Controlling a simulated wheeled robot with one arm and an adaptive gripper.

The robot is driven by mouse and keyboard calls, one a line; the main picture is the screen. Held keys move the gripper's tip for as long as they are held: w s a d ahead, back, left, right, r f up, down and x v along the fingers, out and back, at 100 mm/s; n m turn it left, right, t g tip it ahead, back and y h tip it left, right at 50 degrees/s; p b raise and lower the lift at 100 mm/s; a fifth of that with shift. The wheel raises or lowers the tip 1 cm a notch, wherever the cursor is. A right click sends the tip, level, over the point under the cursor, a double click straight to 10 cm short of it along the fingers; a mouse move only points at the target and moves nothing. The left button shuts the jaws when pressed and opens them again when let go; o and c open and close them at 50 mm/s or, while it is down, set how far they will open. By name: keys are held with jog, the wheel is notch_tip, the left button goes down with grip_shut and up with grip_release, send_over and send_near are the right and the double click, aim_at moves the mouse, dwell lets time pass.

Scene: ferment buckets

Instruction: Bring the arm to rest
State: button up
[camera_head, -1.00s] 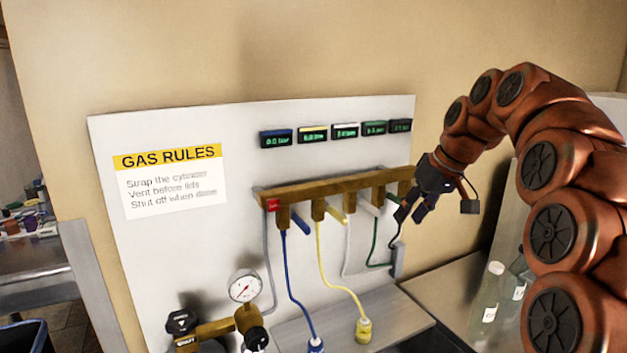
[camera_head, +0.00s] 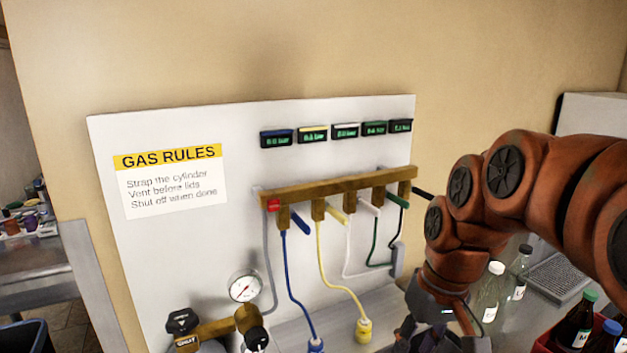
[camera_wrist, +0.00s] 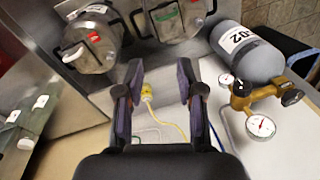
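My arm curves in from the right in the head view. My gripper (camera_head: 425,340) hangs low at the bottom edge there, and its fingers are mostly cut off or dark. In the wrist view my gripper (camera_wrist: 162,95) shows two dark fingers spread apart with nothing held between them. A yellow hose end (camera_wrist: 147,92) shows in the gap beyond the fingers, apart from them. The brass manifold (camera_head: 340,187) with coloured levers and hoses is on the white wall panel, clear of my gripper.
Glass bottles (camera_head: 489,290) and a red crate (camera_head: 546,340) of dark bottles stand under my arm at right. A pressure gauge (camera_head: 244,287) sits at lower left. Steel buckets (camera_wrist: 92,42) and a grey gas cylinder (camera_wrist: 250,52) show in the wrist view.

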jog(key=s+d+f+m+g+h, duration=0.1)
jog(key=s+f, duration=0.4)
jog(key=s, duration=0.4)
jog(key=s+d+f+m+g, duration=0.1)
jog(key=s+f, duration=0.4)
jog(key=s, duration=0.4)
jog(key=shift+d+f+h, duration=0.25)
jog(key=shift+d+h, duration=0.15)
